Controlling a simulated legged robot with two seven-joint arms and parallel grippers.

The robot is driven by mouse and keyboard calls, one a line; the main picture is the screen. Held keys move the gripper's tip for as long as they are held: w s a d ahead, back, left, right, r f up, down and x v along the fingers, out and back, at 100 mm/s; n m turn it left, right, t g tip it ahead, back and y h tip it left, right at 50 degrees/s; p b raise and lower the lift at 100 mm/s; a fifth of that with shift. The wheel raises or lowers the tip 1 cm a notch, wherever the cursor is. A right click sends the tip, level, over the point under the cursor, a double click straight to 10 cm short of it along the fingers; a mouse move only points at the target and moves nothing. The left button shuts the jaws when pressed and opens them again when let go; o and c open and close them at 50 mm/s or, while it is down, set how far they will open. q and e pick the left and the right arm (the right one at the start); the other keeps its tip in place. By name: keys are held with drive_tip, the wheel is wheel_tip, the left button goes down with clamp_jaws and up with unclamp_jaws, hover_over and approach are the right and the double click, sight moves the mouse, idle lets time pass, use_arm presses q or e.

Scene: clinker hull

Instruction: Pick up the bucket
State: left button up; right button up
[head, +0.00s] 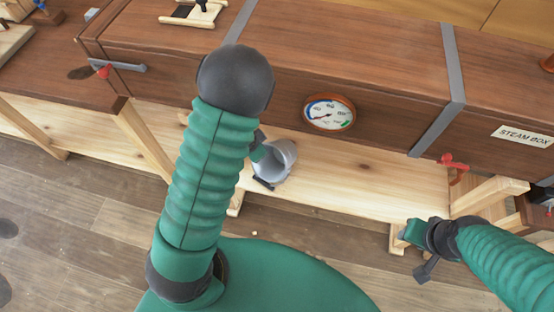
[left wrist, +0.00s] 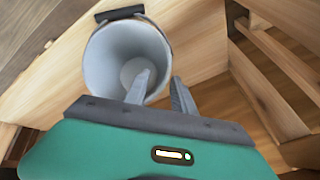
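The grey-white bucket (head: 279,163) stands on the pale wooden shelf below the steam box, its mouth facing up toward the head camera. In the left wrist view the bucket (left wrist: 107,60) shows its round opening, with a dark handle piece (left wrist: 120,13) at the rim. My left gripper (left wrist: 160,76) is at the bucket's rim; its fingers are apart, one over the mouth and one just outside the wall. Contact cannot be told. In the head view my left arm hides most of that gripper. My right gripper (head: 424,252) is near the shelf's right end, away from the bucket; its finger gap is unclear.
The long brown steam box (head: 380,80) with a round gauge (head: 329,113) overhangs the back of the shelf (head: 350,186). Slanted wooden legs (head: 143,138) stand at the left, and a red-handled valve (head: 454,163) is at the right.

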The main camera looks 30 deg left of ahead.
use_arm(q)
drive_tip(key=b+x, duration=0.1)
drive_tip(key=x, duration=0.3)
drive_tip(key=shift+w+a+f+b, duration=0.15)
drive_tip(key=shift+f+b, duration=0.15)
drive_tip(key=shift+f, duration=0.05)
drive_tip(key=shift+w+f, duration=0.2)
drive_tip(key=shift+s+r, duration=0.1)
drive_tip(key=shift+r, duration=0.05)
drive_tip(key=shift+c, duration=1)
clamp_jaws()
